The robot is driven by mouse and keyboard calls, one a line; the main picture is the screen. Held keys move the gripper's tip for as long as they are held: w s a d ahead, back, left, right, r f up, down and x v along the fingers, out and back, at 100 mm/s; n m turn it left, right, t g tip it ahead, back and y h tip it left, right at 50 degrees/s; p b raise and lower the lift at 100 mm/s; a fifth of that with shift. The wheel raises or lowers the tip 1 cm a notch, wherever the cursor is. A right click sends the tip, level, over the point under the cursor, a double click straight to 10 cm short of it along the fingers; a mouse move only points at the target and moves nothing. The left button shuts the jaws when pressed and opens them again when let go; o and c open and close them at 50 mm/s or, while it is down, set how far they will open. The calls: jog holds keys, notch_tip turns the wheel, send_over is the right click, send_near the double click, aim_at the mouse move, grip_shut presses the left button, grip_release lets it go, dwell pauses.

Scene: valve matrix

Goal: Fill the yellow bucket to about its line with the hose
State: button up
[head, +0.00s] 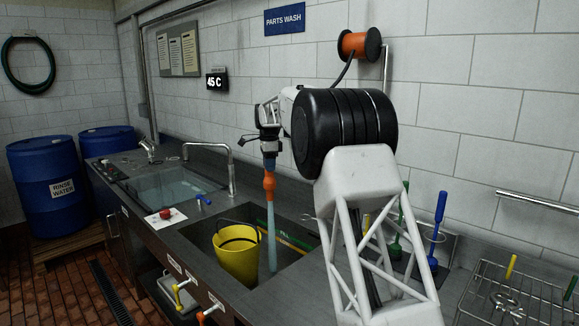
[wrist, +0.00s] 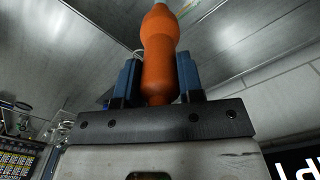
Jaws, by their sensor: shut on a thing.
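The yellow bucket (head: 237,262) stands upright in the sink, its dark handle across the mouth. My gripper (head: 268,164) is shut on the orange hose nozzle (head: 269,185), which points down above the sink, to the right of the bucket. A pale blue water stream (head: 272,235) runs from the nozzle and appears to fall beside the bucket's right side, not into it. In the wrist view, the nozzle (wrist: 160,58) sits between both blue fingers (wrist: 160,82).
An orange hose reel (head: 359,43) hangs on the wall. A second basin (head: 178,185) with clear liquid lies left of the sink. Green and yellow rods (head: 292,240) lie behind the bucket. Yellow (head: 182,289) and orange (head: 207,313) valve handles stick out below the counter front.

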jog(key=w+a+f+n, duration=0.1)
jog(key=a+n, duration=0.2)
jog(key=a, duration=2)
jog(key=shift+w+a+f+n, duration=0.35)
jog(key=shift+w+n, duration=0.05)
jog(key=shift+s+d, duration=0.15)
jog(key=s+d+f, duration=0.3)
jog(key=s+d, duration=0.5)
jog(key=shift+s+d, duration=0.25)
jog(key=shift+d, duration=0.05)
dwell(4.1)
